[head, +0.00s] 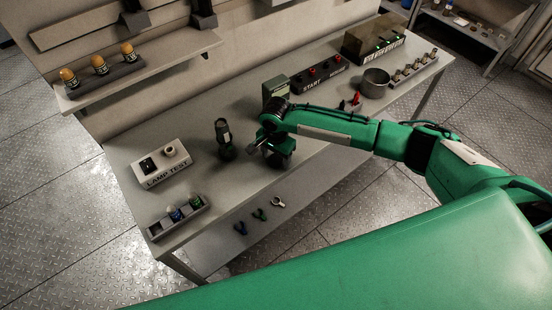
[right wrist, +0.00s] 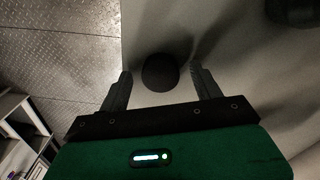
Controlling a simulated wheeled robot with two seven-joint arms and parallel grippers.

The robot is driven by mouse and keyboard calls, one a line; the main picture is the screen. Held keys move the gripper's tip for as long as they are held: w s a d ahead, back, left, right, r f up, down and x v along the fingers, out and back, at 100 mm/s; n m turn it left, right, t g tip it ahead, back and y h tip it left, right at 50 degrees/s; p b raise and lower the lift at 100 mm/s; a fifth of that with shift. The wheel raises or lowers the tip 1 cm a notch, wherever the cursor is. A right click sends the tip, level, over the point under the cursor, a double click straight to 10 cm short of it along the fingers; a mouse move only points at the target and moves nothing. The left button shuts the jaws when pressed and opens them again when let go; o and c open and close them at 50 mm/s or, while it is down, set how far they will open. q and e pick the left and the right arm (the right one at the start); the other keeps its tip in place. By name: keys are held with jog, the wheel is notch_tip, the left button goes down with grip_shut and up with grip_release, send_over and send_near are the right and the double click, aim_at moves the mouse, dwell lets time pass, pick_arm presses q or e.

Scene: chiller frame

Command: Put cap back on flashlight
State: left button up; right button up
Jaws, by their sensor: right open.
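A dark flashlight (head: 222,133) stands upright on the grey workbench (head: 205,195), to the left of my right gripper (head: 264,151). In the right wrist view, my right gripper (right wrist: 160,76) is open, its two fingers spread. A small dark round piece (right wrist: 160,70), which looks like the cap, sits on the bench between the fingertips, with gaps on both sides. In the head view my gripper hides this piece. A dark shape (right wrist: 291,12) at the upper right of the wrist view may be the flashlight. My left gripper is not in view.
A white LAMP TEST box (head: 161,165) and a small rack (head: 180,217) of coloured parts stand to the left. A metal cup (head: 375,83), a START panel (head: 318,76) and a grey-green box (head: 275,88) stand farther back. The bench's front edge is close to the gripper.

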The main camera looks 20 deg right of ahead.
aim_at(276, 159)
jog(key=c, duration=1.1)
jog(key=shift+r, duration=0.1)
jog(key=shift+c, duration=0.2)
notch_tip(276, 159, up, 20)
jog(key=b, duration=0.3)
jog(key=shift+b, duration=0.3)
